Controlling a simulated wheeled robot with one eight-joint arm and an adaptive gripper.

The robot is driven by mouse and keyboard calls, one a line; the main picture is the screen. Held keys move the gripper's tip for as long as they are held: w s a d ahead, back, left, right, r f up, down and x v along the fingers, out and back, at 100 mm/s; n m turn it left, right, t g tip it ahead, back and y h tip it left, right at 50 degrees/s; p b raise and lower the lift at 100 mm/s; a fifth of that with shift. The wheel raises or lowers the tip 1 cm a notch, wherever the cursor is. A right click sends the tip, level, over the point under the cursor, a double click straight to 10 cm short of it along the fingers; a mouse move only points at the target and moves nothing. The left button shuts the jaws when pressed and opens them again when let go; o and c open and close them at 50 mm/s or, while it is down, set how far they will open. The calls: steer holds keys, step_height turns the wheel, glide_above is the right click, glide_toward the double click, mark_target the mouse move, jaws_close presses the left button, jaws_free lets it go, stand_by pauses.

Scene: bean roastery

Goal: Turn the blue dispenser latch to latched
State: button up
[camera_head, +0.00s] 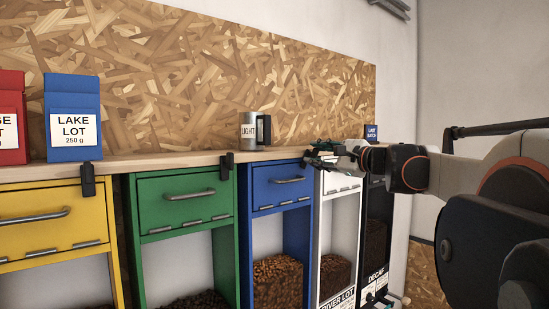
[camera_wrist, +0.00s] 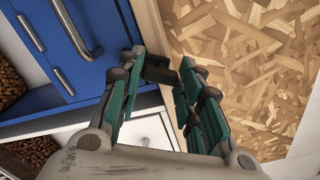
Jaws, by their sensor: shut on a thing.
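The blue dispenser (camera_head: 270,172) has a blue front panel with a grey bar handle, under the wooden shelf. Its panel and handle also show in the wrist view (camera_wrist: 75,60). My gripper (camera_head: 318,156) is at the panel's upper right corner, by the shelf edge. In the wrist view its green-padded fingers (camera_wrist: 163,60) are closed around a small dark latch (camera_wrist: 160,70) beside the wooden edge. The fingers hide part of the latch, and I cannot tell its exact turn. In the head view my gripper covers it.
Green (camera_head: 180,190) and yellow (camera_head: 50,225) dispensers stand left, with upright black latches (camera_head: 226,166) at their corners. A white dispenser (camera_head: 340,190) is at the right. A mug (camera_head: 250,130) and bags (camera_head: 73,112) stand on the shelf (camera_head: 180,160).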

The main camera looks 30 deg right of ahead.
steer(key=n, duration=0.5)
steer(key=shift+n+b, duration=0.35)
steer(key=shift+n, duration=0.05)
steer(key=shift+f, duration=0.1)
stand_by(0.3)
steer(key=o, duration=1.1)
steer(key=shift+c, duration=0.2)
